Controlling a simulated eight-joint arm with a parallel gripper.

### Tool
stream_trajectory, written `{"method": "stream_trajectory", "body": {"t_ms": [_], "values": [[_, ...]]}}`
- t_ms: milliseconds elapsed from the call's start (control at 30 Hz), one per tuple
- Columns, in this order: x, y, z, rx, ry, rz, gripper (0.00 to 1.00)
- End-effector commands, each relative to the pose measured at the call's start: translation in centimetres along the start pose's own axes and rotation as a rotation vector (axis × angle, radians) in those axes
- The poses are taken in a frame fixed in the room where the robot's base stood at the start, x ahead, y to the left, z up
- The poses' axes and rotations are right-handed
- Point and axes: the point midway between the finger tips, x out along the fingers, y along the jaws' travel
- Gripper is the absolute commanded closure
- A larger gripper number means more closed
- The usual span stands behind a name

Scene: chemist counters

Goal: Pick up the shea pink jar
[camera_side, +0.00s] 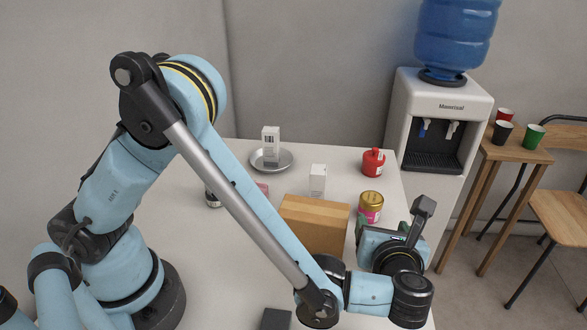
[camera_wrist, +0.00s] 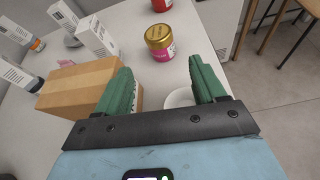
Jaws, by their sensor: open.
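The shea pink jar (camera_side: 370,206) has a gold lid and a pink label. It stands upright on the white counter, right of a wooden block. In the wrist view the jar (camera_wrist: 159,42) is ahead of my gripper (camera_wrist: 160,80), roughly in line with the gap between the two green fingers and apart from both. My gripper is open with nothing between its fingertips. In the side view my gripper is near the counter's right edge, in front of the jar, and its fingers are mostly hidden behind the wrist.
A wooden block (camera_side: 314,222) stands close left of my gripper. A red container (camera_side: 373,162) is behind the jar. White boxes (camera_side: 317,181) and a metal dish (camera_side: 284,160) stand further back. A white round dish (camera_wrist: 181,98) lies near the right finger. The counter's right edge is close.

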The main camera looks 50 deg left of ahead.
Motion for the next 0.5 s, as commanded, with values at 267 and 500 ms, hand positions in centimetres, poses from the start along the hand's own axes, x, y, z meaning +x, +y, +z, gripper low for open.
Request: {"method": "stream_trajectory", "body": {"t_ms": [267, 500], "values": [[2.4, 0.0, -1.1, -0.002, 0.002, 0.004, 0.30], [6.3, 0.0, -1.1, -0.002, 0.002, 0.003, 0.30]]}}
